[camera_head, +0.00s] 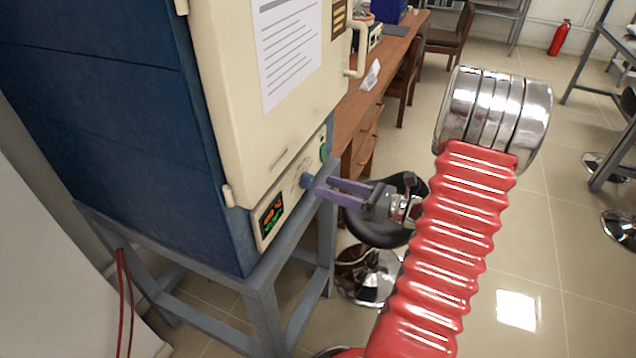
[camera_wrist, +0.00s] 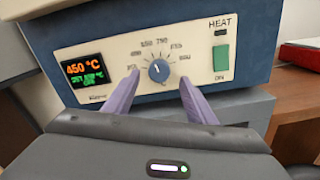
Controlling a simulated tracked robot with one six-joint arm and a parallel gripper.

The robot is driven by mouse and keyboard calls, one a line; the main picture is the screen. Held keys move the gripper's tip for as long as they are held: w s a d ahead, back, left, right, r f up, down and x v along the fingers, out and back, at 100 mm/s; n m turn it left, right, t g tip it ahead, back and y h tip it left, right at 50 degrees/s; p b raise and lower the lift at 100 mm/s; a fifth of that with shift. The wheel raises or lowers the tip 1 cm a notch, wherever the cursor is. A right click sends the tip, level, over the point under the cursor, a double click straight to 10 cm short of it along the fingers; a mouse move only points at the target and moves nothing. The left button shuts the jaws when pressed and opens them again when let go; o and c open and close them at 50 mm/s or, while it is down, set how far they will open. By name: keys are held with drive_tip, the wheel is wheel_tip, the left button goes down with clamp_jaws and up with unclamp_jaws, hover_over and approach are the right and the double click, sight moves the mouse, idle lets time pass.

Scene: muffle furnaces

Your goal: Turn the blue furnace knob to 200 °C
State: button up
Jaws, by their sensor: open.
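The blue furnace knob (camera_wrist: 159,70) is on the cream control panel in the wrist view, with a printed dial scale around it. Its white pointer mark looks directed up and slightly left. The display (camera_wrist: 85,73) reads 450 °C in orange, with a smaller green line below that is hard to read. My gripper (camera_wrist: 159,90) is open, its purple fingers on either side of the knob and slightly below it. In the head view my gripper (camera_head: 322,187) reaches the panel, with the blue knob (camera_head: 307,181) at its fingertips. I cannot tell whether the fingers touch it.
The blue furnace (camera_head: 110,90) with its cream door (camera_head: 235,100) stands on a grey metal stand (camera_head: 262,310). A green switch (camera_wrist: 221,58) marked HEAT is right of the knob. A wooden desk (camera_head: 385,70) and a black stool (camera_head: 375,232) are close by.

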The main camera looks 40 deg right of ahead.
sight(312, 182)
drive_tip(key=shift+x, duration=2.35)
